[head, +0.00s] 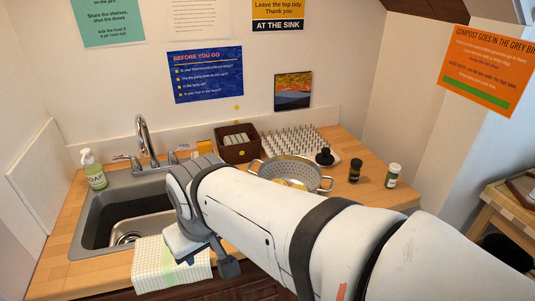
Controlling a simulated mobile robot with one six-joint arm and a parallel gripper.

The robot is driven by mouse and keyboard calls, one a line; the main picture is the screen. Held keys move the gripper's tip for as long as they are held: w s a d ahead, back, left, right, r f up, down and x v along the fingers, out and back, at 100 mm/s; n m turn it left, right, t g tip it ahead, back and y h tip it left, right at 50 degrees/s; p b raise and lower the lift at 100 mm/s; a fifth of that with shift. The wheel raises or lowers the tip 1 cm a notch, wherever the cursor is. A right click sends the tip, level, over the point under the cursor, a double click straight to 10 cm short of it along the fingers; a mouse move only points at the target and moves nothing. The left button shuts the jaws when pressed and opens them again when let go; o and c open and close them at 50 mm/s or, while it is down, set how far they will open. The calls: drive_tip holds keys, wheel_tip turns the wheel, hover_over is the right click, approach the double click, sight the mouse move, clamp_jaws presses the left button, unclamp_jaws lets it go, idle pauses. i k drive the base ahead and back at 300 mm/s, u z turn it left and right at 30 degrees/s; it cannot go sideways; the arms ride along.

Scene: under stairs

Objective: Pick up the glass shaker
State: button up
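Two small shaker-like jars stand upright on the wooden counter right of the colander. One is a dark brown jar with a black lid (355,170). I cannot tell for sure which is the glass shaker. My gripper (208,262) hangs over the front edge of the counter by the sink, well left of both jars. Its dark fingers look spread, with nothing seen between them. My arm crosses the front of the view and hides part of the counter.
A steel colander (290,167) holds yellowish items. Behind it are a brown basket (238,150), a peg drying rack (297,139) and a black-knobbed object (325,157). A soap bottle (93,170) stands beside the sink (100,216). A checked towel (160,268) drapes the front edge.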

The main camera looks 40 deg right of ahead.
sight(356, 164)
drive_tip(key=u, duration=1.1)
drive_tip(key=k, duration=2.3)
drive_tip(key=z, duration=2.25)
drive_tip(key=i, duration=1.1)
drive_tip(key=u, duration=0.05)
